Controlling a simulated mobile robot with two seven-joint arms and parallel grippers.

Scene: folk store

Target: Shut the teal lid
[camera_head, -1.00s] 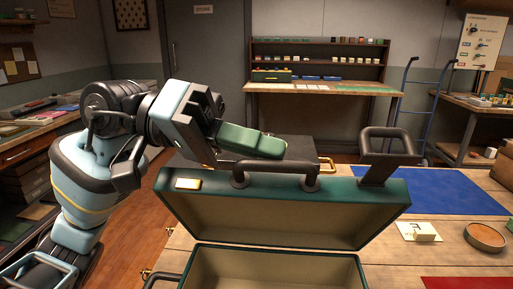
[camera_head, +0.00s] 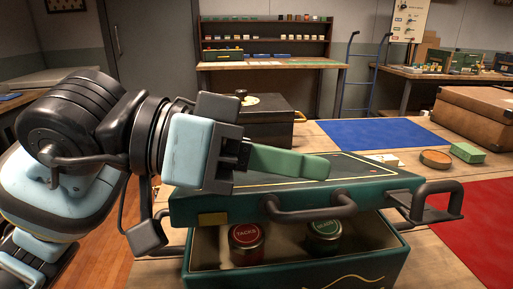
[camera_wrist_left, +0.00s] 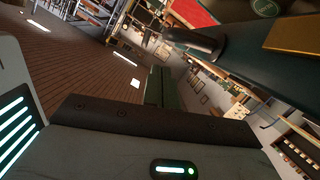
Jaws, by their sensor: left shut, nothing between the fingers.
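The teal lid (camera_head: 240,208) of the case is hinged at the back and tilted low over the box (camera_head: 290,270), with a gap along the front. It has a dark front handle (camera_head: 312,207) and a brass plate. A red tin marked TACKS (camera_head: 246,243) and a green tin (camera_head: 324,237) show inside the box. My left gripper (camera_head: 318,167) is shut and empty, its green fingers lying over the lid's top; I cannot tell whether they touch it. The left wrist view shows the shut fingers (camera_wrist_left: 160,88) close to part of the case. My right gripper is not in view.
A dark box (camera_head: 262,125) stands behind the lid. A blue mat (camera_head: 375,136), a round brown dish (camera_head: 435,158) and a small green box (camera_head: 468,152) lie to the right. A brown case (camera_head: 480,118) and a red mat (camera_head: 475,225) are at far right.

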